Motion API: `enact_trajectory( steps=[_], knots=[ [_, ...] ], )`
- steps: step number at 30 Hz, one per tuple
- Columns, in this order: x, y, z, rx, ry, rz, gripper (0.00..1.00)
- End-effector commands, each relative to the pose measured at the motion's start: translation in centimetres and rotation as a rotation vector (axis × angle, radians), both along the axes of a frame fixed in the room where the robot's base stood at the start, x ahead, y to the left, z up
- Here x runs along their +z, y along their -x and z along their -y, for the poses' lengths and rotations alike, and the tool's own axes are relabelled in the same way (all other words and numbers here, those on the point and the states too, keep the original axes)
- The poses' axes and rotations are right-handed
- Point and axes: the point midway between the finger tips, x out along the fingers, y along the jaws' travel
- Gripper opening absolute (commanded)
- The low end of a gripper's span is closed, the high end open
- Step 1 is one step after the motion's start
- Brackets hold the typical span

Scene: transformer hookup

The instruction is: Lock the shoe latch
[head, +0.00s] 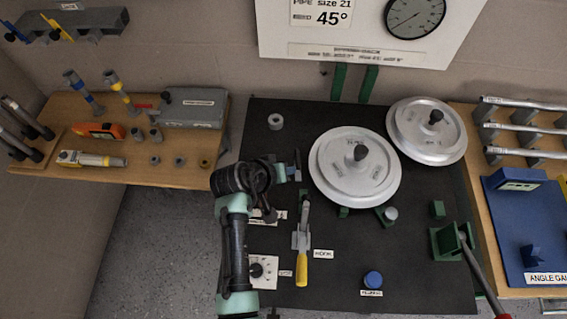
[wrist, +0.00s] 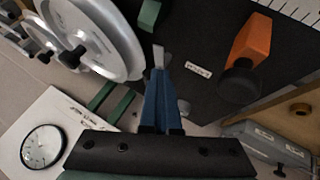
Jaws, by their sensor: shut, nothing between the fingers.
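No label reading "shoe latch" is legible, so I cannot tell for certain which part it is. A grey lever with a yellow grip (head: 302,268) lies on the black bench, left of a tag that seems to read "HOOK". An orange block with a black knob (wrist: 250,48) stands near a small white tag (wrist: 198,70) in the wrist view; my arm seems to hide it in the head view. My gripper (head: 297,165) is shut and empty over the bench, left of the big disc. In the wrist view its blue fingers (wrist: 160,78) point at a small silver piece (wrist: 158,54); contact is unclear.
Two silver discs with black knobs (head: 355,180) (head: 433,128) stand right of my gripper. A red-handled lever (head: 480,275) sits in a green bracket at right. A dial box (head: 263,270) and blue knob (head: 373,280) lie near the front. A grey case (head: 195,110) is at left.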

Motion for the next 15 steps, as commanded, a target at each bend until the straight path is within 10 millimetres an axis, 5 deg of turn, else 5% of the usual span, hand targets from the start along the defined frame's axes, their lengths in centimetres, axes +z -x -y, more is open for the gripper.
enact_trajectory(
  steps=[15],
  knots=[
    [0.1,0.6,2.2,0.293,0.001,0.0,0.0]
  ],
)
